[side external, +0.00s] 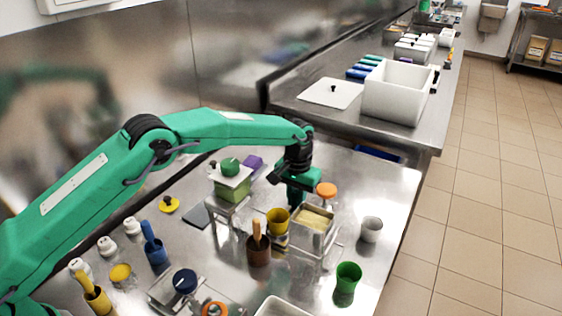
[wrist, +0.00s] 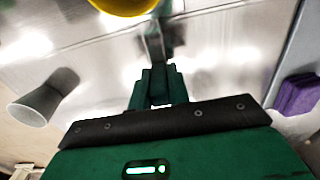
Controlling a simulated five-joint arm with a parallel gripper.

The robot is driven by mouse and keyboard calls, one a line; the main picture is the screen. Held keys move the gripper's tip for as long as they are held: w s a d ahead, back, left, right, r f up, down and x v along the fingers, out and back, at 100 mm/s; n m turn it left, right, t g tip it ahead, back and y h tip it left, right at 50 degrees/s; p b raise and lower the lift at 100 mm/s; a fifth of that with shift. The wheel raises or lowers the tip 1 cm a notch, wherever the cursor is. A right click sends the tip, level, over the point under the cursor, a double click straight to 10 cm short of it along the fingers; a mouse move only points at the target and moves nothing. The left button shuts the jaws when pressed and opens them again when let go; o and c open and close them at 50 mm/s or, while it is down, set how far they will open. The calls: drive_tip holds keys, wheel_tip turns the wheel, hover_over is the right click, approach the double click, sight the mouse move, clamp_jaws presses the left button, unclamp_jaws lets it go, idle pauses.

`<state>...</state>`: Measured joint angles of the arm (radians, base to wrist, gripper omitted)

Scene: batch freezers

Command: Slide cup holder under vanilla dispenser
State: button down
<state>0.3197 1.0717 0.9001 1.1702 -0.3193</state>
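My gripper (side external: 297,196) points down over the steel table, just behind a metal container with pale yellow contents (side external: 315,219). This raised container may be the vanilla dispenser; no label is readable. A yellow cup (side external: 278,220) stands close to its left side, and a yellow rounded thing shows at the top edge of the wrist view (wrist: 125,5). In the wrist view, the green fingers (wrist: 158,72) are close together, with a thin grey metal piece (wrist: 154,42) beyond their tips. Whether they grip it is unclear. I cannot surely identify the cup holder.
An orange knob (side external: 327,189) stands right of my gripper. A grey cup (side external: 371,229) and a green cup (side external: 347,278) stand near the right edge. A brown cup with a wooden handle (side external: 258,248) and a green-topped stand (side external: 231,182) are left. Bare table lies between the right-hand cups.

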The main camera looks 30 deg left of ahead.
drive_tip(key=shift+w+d+r, duration=0.1)
drive_tip(key=shift+w+d, duration=0.05)
drive_tip(key=shift+d, duration=3.85)
drive_tip(key=c, duration=1.3)
unclamp_jaws()
drive_tip(key=shift+r, duration=3.9)
